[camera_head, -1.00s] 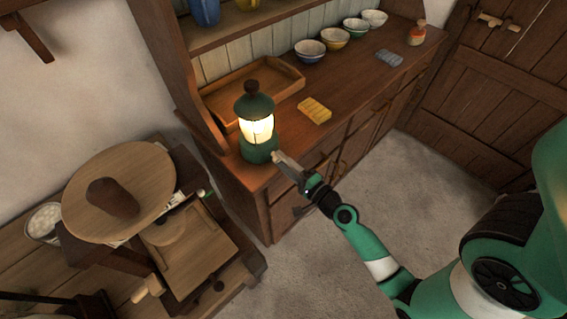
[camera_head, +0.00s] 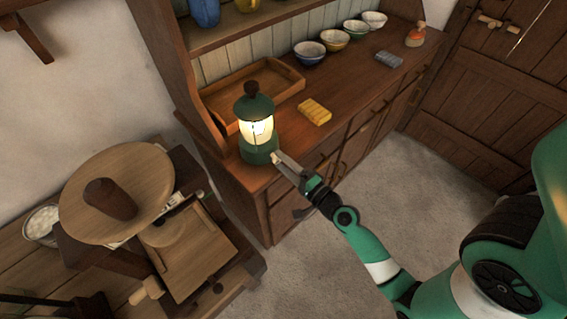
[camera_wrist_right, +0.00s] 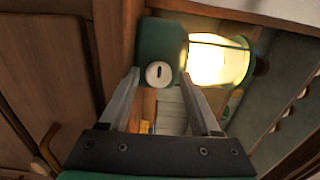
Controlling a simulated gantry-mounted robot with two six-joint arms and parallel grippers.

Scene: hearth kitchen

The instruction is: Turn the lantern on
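The lantern (camera_head: 257,128) has a green base and cap and a dark top knob. It stands upright on the cabinet's left end, and its glass glows. My right gripper (camera_head: 283,161) is at the lantern's base, on the front side. In the right wrist view the green base (camera_wrist_right: 160,40) carries a round white dial (camera_wrist_right: 158,74) with a dark slot. The two fingers of the right gripper (camera_wrist_right: 160,82) are apart, one on each side of the dial. Whether they touch it cannot be told. My left gripper is out of view.
A wooden tray (camera_head: 288,73) lies behind the lantern. A yellow cloth (camera_head: 315,111) and several bowls (camera_head: 309,53) are to its right on the cabinet top (camera_head: 345,88). A bench with a wooden mill (camera_head: 115,200) stands at left. The floor (camera_head: 400,180) in front is clear.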

